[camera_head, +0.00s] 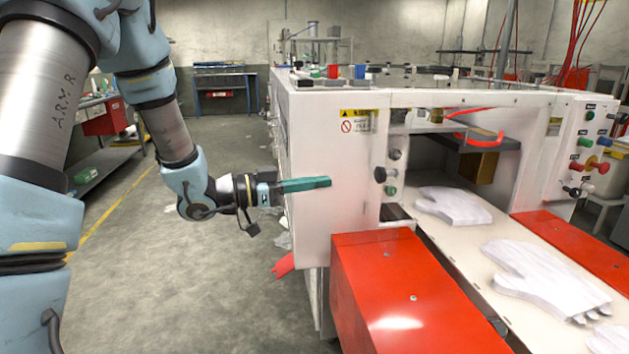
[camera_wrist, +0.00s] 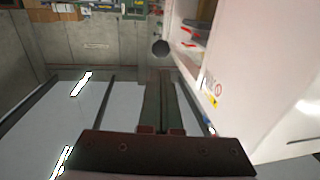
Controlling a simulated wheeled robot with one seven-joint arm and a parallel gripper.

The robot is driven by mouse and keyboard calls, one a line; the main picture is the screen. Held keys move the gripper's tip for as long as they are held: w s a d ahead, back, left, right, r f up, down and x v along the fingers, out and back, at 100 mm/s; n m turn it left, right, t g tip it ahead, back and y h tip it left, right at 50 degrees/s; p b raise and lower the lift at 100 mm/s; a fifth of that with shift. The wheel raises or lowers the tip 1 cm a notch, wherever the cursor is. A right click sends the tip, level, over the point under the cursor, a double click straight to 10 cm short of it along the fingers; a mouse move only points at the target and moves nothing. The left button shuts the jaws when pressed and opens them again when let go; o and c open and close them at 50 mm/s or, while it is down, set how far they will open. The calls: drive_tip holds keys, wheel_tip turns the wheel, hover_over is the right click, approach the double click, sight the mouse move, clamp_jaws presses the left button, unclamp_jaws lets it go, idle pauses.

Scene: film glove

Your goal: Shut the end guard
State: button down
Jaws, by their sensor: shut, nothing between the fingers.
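A white machine (camera_head: 328,200) stands in the middle, with a warning label on its end panel. I cannot tell for certain which part is the end guard. A grey plate with a red edge (camera_head: 481,137) shows inside the machine's opening, above the conveyor bed. My gripper (camera_head: 328,182) has long teal fingers, shut and empty, pointing right. In the head view they overlap the white end panel; I cannot tell whether they touch it. In the wrist view, the shut fingers (camera_wrist: 162,120) point up the picture, left of the machine's white wall (camera_wrist: 262,75).
A red cover (camera_head: 395,275) flanks the conveyor bed, where white glove shapes (camera_head: 548,280) lie. Knobs and buttons (camera_head: 585,150) sit on a panel at right. A red part (camera_head: 284,266) sticks out low at the machine's left. Open floor (camera_head: 190,290) lies left.

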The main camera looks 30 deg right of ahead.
sight(377, 175)
drive_tip(key=p+x, duration=0.2)
drive_tip(key=x, duration=0.8)
drive_tip(key=shift+d+p, duration=0.25)
drive_tip(key=shift+p, duration=0.1)
